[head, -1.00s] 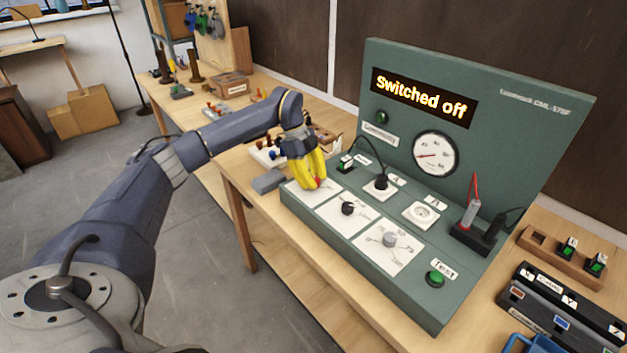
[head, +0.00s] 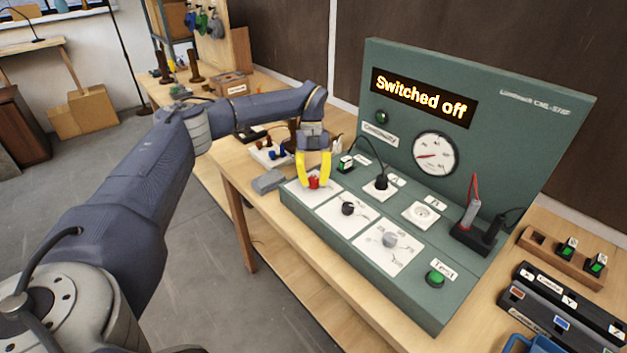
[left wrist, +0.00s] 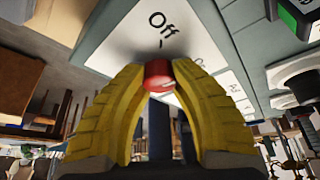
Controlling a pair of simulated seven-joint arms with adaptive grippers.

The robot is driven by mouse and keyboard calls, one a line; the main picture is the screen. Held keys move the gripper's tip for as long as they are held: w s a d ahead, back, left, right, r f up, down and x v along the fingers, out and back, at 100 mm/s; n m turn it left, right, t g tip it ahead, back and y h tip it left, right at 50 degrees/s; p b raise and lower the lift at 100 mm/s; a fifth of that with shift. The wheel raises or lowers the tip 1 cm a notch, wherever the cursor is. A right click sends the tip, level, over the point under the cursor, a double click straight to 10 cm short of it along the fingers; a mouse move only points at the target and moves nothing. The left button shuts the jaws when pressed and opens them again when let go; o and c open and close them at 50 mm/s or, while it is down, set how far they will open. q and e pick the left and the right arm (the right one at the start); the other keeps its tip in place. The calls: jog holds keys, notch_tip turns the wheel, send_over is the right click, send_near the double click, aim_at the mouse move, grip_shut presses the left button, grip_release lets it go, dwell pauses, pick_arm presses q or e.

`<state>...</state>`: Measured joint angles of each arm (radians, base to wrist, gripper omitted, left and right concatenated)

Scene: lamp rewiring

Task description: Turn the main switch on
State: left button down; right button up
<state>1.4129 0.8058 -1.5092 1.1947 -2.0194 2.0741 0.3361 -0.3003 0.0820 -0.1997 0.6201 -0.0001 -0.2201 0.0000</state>
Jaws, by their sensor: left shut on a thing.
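The main switch, a red knob (head: 313,183), sits on a white plate (head: 296,190) at the left end of the green test panel (head: 440,312). My left gripper (head: 314,180) has its yellow fingers on either side of the knob, shut on it. In the left wrist view the red knob (left wrist: 158,75) lies between the two fingertips, with the word "Off" on the plate beyond it. The panel's display (head: 422,97) reads "Switched off". My right gripper is not in view.
Two more plates with a black knob (head: 348,208) and a grey knob (head: 390,240) lie right of the switch. A green test button (head: 435,278) is at the panel's front right. A grey block (head: 268,181) lies on the table just left of the panel.

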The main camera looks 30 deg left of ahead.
pick_arm(q)
jog(key=m+y, duration=0.1)
jog(key=m, duration=0.2)
jog(key=m+g+y, duration=0.1)
jog(key=m, duration=0.3)
jog(key=shift+s+d+f, duration=0.1)
jog(key=shift+y, duration=0.3)
dwell(0.3)
jog(key=c, duration=1)
grip_release()
jog(key=v, duration=1.2)
